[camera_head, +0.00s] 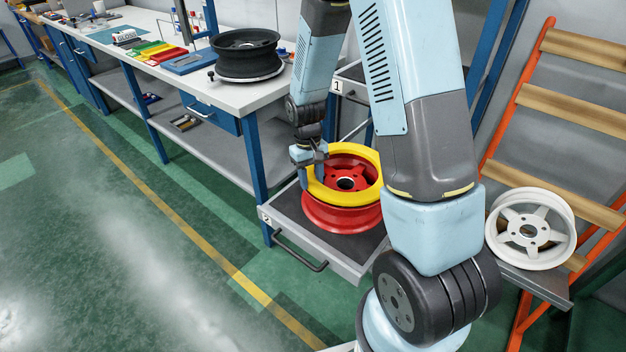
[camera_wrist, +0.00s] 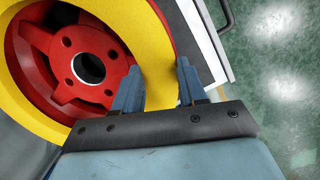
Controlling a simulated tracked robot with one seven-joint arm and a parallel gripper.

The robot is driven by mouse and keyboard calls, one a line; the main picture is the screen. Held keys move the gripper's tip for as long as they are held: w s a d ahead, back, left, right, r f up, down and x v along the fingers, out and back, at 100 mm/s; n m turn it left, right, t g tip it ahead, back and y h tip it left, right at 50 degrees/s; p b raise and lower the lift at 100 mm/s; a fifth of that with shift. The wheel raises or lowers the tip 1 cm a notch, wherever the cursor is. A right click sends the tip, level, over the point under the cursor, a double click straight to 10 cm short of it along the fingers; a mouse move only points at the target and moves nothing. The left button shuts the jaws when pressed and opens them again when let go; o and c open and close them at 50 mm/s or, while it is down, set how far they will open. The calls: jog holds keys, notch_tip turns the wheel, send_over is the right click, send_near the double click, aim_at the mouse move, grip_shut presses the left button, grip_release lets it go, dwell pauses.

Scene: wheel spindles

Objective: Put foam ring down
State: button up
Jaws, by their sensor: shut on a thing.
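The yellow foam ring (camera_head: 375,182) is around the top of a red wheel (camera_head: 341,216), which lies flat in the open drawer marked 2 (camera_head: 283,235). My gripper (camera_head: 311,163) is shut on the near left part of the ring's band. In the wrist view the two blue fingers (camera_wrist: 158,95) stand on either side of the foam ring (camera_wrist: 150,45), and the red wheel (camera_wrist: 88,66) shows inside it. Whether the ring rests on the wheel's rim or hangs just above it, I cannot tell. My arm hides part of the drawer's right side.
A workbench (camera_head: 240,97) at the back left holds a black wheel (camera_head: 246,54) and coloured bins (camera_head: 165,52). A white wheel (camera_head: 530,229) stands on the orange-framed rack (camera_head: 575,108) at the right. The drawer handle (camera_head: 300,252) juts forward. The green floor at left is clear.

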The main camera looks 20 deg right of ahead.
jog(key=shift+f, duration=0.45)
jog(key=shift+s, duration=0.15)
jog(key=shift+c, duration=0.3)
jog(key=o, duration=1.1)
jog(key=shift+f, duration=0.1)
